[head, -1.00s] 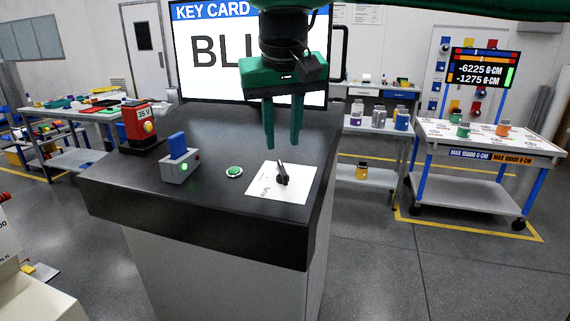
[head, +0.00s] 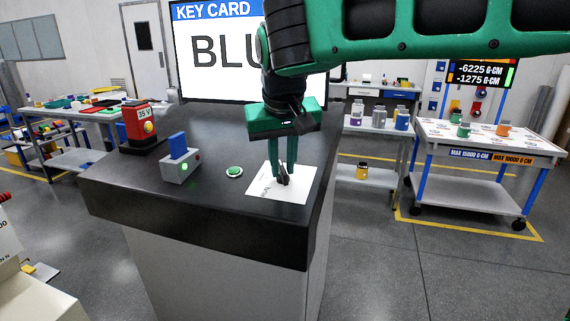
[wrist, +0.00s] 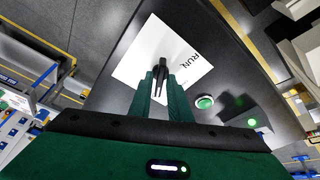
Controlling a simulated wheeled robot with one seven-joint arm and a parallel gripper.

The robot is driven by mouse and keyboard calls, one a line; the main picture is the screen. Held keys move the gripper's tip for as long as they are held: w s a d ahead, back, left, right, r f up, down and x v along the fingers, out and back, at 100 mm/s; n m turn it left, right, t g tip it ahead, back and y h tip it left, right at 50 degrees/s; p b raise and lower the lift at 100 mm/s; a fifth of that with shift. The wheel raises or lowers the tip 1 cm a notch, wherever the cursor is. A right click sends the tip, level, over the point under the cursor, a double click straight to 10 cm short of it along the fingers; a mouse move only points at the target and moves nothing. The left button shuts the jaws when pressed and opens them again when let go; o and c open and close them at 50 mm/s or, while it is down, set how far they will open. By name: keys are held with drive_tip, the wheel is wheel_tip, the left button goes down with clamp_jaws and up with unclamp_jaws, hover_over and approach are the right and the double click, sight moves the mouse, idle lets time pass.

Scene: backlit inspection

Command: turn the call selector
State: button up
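The call selector (head: 283,181) is a small black knob on a white printed plate (head: 262,187) on the dark counter top. My gripper (head: 284,178) points down at it, one green finger on each side of the knob. In the wrist view, the selector (wrist: 161,66) sits between the two fingers (wrist: 162,85), which look closed in on it. The fingers hide part of the knob. Some print on the plate reads "RUN" in the wrist view.
A green button (head: 234,171) is left of the plate. Further left are a grey box with a blue block (head: 180,160) and a red device (head: 139,127). A screen (head: 215,55) stands behind the counter. A cart (head: 470,170) stands to the right.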

clamp_jaws()
drive_tip(key=shift+d, duration=0.3)
drive_tip(key=shift+a, duration=0.15)
drive_tip(key=n+y, duration=0.1)
drive_tip(key=n, duration=0.5)
drive_tip(key=shift+w+g, duration=0.15)
drive_tip(key=shift+g, duration=0.15)
drive_tip(key=n+g+y, duration=0.1)
drive_tip(key=n, duration=0.5)
drive_tip(key=shift+w+r, duration=0.1)
drive_tip(key=n+g, duration=0.1)
drive_tip(key=n, duration=0.2)
drive_tip(key=n+g, duration=0.1)
drive_tip(key=n, duration=0.2)
drive_tip(key=shift+w+n, duration=0.15)
drive_tip(key=shift+n, duration=0.25)
drive_tip(key=n+g, duration=0.1)
drive_tip(key=n, duration=0.4)
drive_tip(key=shift+a, duration=0.1)
